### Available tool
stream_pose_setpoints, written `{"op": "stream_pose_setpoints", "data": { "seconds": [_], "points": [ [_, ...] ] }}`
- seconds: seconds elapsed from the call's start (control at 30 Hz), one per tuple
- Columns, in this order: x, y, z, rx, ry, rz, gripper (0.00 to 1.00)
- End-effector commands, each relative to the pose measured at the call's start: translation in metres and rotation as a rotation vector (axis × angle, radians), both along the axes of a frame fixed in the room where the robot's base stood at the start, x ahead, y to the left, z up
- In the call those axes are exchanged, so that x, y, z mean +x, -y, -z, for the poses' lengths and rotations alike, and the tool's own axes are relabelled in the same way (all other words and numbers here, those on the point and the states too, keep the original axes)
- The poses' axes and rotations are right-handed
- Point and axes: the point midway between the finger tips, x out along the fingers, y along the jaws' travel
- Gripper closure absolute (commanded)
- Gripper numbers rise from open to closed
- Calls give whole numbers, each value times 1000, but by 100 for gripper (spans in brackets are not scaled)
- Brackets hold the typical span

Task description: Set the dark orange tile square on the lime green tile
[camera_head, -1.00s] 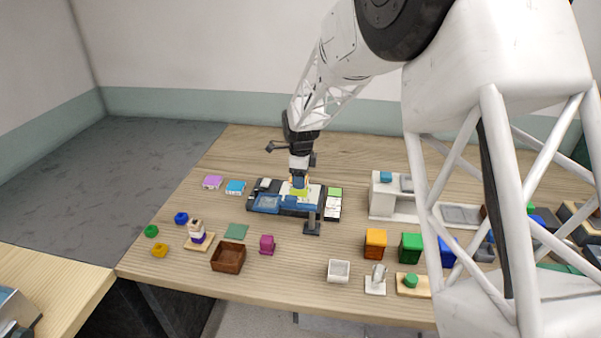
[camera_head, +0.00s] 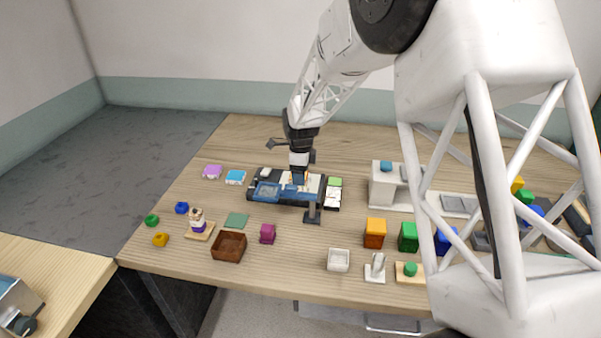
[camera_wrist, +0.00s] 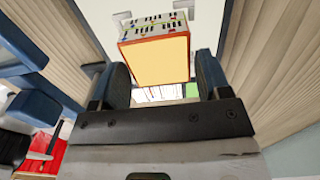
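In the wrist view, a squarish tile (camera_wrist: 160,60) with an orange-red rim, a pale orange face and a dark-marked side fills the gap between my dark blue fingers (camera_wrist: 163,78). It appears held and is taken as the dark orange tile, though its face looks pale. In the head view, my gripper (camera_head: 299,180) points down over the dark device on the table, and the tile is mostly hidden there. The lime green tile (camera_head: 335,181) lies right of the gripper, at the device's right end.
A blue tray-like part (camera_head: 268,191) and a dark post (camera_head: 312,212) stand close to the gripper. Purple (camera_head: 212,171) and light blue (camera_head: 235,177) tiles lie left. A white stand (camera_head: 382,190) is at right. Blocks and a brown box (camera_head: 229,246) line the front.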

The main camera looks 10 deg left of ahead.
Motion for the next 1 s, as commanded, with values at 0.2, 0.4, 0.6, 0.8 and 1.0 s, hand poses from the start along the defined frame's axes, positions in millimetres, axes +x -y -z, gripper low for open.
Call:
{"op": "stream_pose_setpoints", "data": {
  "seconds": [0.2, 0.4, 0.6, 0.8, 1.0],
  "points": [
    [0, 0, 0, 0, 0, 0, 9],
    [0, 0, 0, 0, 0, 0, 9],
    [0, 0, -8, 0, 1, 0, 9],
    [0, 0, -29, 1, 1, 0, 9],
    [0, 0, -55, 1, 2, 0, 9]
  ]
}}
